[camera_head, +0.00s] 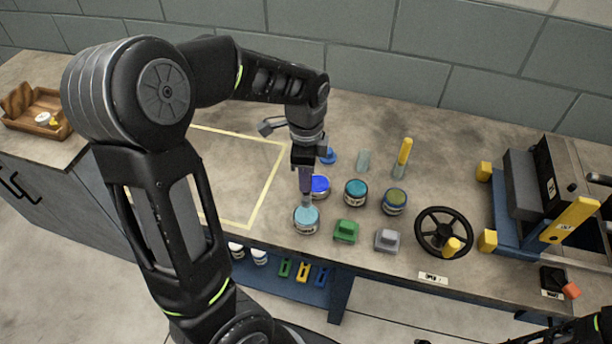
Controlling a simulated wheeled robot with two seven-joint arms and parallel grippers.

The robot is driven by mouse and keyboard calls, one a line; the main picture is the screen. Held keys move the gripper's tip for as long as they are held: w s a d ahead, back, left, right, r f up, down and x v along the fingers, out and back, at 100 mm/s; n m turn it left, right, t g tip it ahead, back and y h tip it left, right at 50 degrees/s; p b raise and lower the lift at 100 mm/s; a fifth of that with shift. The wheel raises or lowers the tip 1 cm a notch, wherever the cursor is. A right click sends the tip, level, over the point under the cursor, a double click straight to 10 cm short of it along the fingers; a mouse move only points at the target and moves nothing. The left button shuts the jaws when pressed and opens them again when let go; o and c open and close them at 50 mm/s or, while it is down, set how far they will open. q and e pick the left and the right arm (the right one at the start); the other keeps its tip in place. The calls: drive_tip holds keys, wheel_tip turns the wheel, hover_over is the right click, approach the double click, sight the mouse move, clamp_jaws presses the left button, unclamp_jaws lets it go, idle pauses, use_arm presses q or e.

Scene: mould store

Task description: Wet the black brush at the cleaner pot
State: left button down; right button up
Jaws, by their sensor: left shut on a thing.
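My left gripper (304,165) points down and is shut on a slim upright brush (306,184). Its handle looks dark, with a purple-grey tint, and its upper end is hidden between the jaws. The brush's lower end meets the top of a pot with a light blue top (306,219) near the bench's front edge. I cannot tell whether the tip is inside the pot or just above it. No label tells me for sure which pot is the cleaner. Only part of my right arm shows at the bottom right corner.
Close by stand a blue pot (320,187), a teal pot (355,192) and an olive-topped pot (394,201). A green block (346,231), a grey block (387,240) and a black handwheel (444,232) lie rightward. A clear cup (364,160) and a yellow-handled tool (404,152) stand behind.

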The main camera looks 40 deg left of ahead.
use_arm(q)
wheel_tip(320, 180, up, 2)
drive_tip(key=shift+p, duration=0.5)
idle(0.5)
drive_tip(key=shift+n, duration=1)
drive_tip(key=shift+w+r+n, duration=0.2)
drive_tip(key=shift+r+n, duration=0.05)
drive_tip(key=shift+n, duration=0.55)
drive_tip(key=w+d+n, duration=0.8)
drive_tip(key=w+d, duration=0.2)
drive_tip(key=d, duration=0.2)
drive_tip(key=shift+d+n, duration=0.2)
drive_tip(key=shift+n, duration=0.2)
